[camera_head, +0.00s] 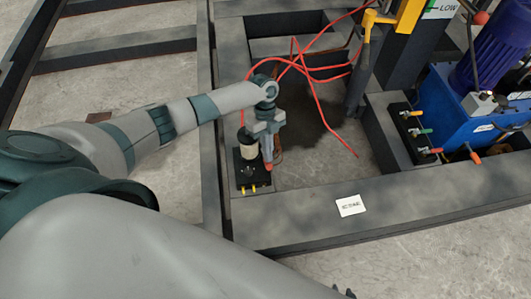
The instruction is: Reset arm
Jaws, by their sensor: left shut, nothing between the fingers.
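My left arm reaches in from the left, its grey and teal links stretched toward the middle of the picture. My left gripper (268,164) points down at the arm's end, with its fingers shut and an orange-red tip at the bottom. It is empty. It hangs over or beside a small black block (246,180) with yellow pegs at its front; I cannot tell whether it touches the block. A pale cylinder with a dark top (247,150) stands on the block, just left of the gripper. My right gripper is not in view.
A dark steel frame (300,217) surrounds the gripper, with a small white label (350,206) on its front beam. Red hoses (318,100) loop behind the gripper. At right stand a yellow-and-black post (408,16) and a blue machine (450,105). Bare concrete lies inside the frame.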

